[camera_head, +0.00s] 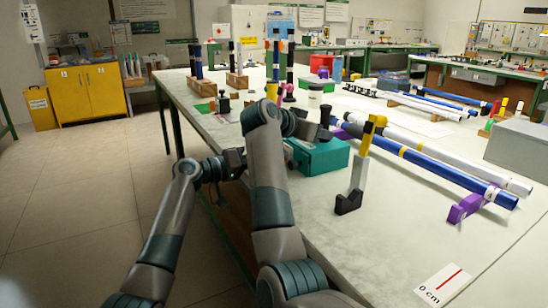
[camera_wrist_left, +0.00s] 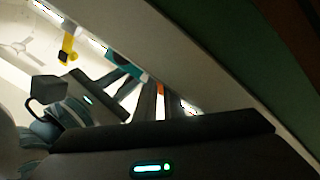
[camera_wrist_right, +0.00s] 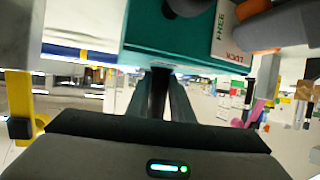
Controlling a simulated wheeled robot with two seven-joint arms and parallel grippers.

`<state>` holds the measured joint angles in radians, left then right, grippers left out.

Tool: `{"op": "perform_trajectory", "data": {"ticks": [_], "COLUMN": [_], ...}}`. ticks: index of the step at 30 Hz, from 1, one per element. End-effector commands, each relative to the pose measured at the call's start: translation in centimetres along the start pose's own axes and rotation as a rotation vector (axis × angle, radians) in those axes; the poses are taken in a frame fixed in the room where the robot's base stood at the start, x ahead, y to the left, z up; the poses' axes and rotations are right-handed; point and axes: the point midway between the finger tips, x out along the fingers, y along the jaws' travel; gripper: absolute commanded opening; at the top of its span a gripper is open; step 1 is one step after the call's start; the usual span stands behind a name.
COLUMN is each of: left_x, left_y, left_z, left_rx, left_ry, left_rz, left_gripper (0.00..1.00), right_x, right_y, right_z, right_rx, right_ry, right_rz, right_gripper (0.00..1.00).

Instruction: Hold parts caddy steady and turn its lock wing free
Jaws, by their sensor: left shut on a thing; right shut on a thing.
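The teal parts caddy (camera_head: 322,157) stands near the table's left edge in the head view, partly hidden behind my right arm. It fills the top of the right wrist view (camera_wrist_right: 185,38), inverted there, with a white LOCK/FREE label (camera_wrist_right: 229,35). My right gripper (camera_head: 314,134) is above the caddy, shut on what looks like its dark handle (camera_wrist_right: 158,90). My left gripper (camera_wrist_left: 158,98) is at the caddy's labelled left side, shut on the orange lock wing (camera_wrist_left: 160,88). The wing also shows in the right wrist view (camera_wrist_right: 252,10); its exact angle is unclear.
A yellow-topped stand (camera_head: 367,135) with a black foot is close right of the caddy. Blue and white rods (camera_head: 440,170) lie on purple supports (camera_head: 466,207) farther right. The table front (camera_head: 370,245) is mostly clear, with a 0 cm card (camera_head: 444,284).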

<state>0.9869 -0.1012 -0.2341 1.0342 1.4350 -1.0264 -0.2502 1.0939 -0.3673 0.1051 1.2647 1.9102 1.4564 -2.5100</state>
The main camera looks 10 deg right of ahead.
Motion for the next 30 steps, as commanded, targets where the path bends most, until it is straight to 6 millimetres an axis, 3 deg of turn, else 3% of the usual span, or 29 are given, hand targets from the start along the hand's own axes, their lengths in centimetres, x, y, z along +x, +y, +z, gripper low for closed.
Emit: {"op": "perform_trajectory", "data": {"ticks": [30], "left_x": [-0.06], "left_y": [-0.21], "left_z": [0.02], "left_rx": [-0.730], "left_ry": [0.002], "left_rz": [-0.002], "left_gripper": [0.00], "right_x": [0.01], "right_y": [0.05], "right_z": [-0.05], "right_rx": [0.001], "right_ry": [0.001], "right_rz": [0.001], "right_gripper": [0.00]}}
